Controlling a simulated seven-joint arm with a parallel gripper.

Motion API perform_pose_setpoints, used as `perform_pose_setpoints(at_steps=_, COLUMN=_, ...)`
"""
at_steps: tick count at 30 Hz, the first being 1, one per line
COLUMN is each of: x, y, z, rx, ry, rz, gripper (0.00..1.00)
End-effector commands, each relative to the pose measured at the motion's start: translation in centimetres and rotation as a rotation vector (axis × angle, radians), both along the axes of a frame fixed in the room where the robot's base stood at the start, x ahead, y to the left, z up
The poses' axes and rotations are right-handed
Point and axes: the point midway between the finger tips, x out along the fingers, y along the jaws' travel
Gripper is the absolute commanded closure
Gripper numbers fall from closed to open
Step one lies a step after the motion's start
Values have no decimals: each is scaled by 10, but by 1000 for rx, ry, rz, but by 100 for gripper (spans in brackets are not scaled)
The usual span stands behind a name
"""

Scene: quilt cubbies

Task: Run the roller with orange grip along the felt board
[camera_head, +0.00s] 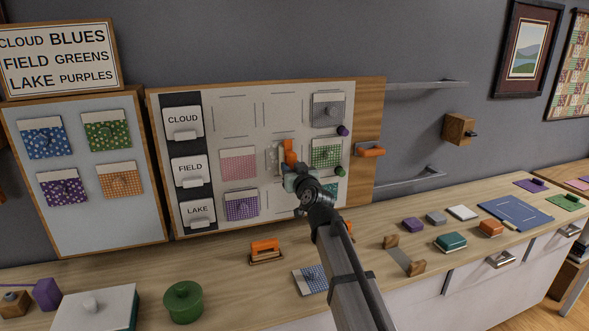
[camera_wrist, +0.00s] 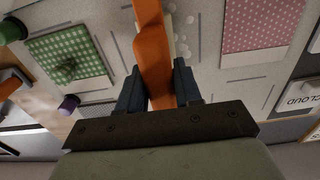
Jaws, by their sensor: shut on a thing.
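The felt board (camera_head: 225,95) is a pale, wood-framed panel on the wall, with rows labelled CLOUD, FIELD and LAKE. My gripper (camera_head: 291,172) is at the middle of the board, shut on the orange grip of the roller (camera_head: 290,152). In the wrist view my gripper (camera_wrist: 157,80) has one finger on each side of the orange grip (camera_wrist: 150,35). A pale part shows beside the grip, close to the felt; I cannot tell whether it touches. My gripper and arm hide part of the LAKE row.
The board holds pink (camera_head: 238,164), purple (camera_head: 241,205), green (camera_head: 326,154) and grey (camera_head: 328,110) patches. Purple (camera_head: 343,130) and green (camera_head: 340,171) knobs are at its right. An orange-handled tool (camera_head: 265,250) and a blue patch (camera_head: 311,280) lie on the counter below.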

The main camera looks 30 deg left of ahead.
Motion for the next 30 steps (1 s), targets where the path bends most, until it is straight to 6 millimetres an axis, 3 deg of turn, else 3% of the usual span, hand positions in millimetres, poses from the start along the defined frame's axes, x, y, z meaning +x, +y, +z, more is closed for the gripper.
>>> perform_pose_setpoints(at_steps=30, x=-21, y=23, z=1, rx=0, ry=-1, rz=1, gripper=100)
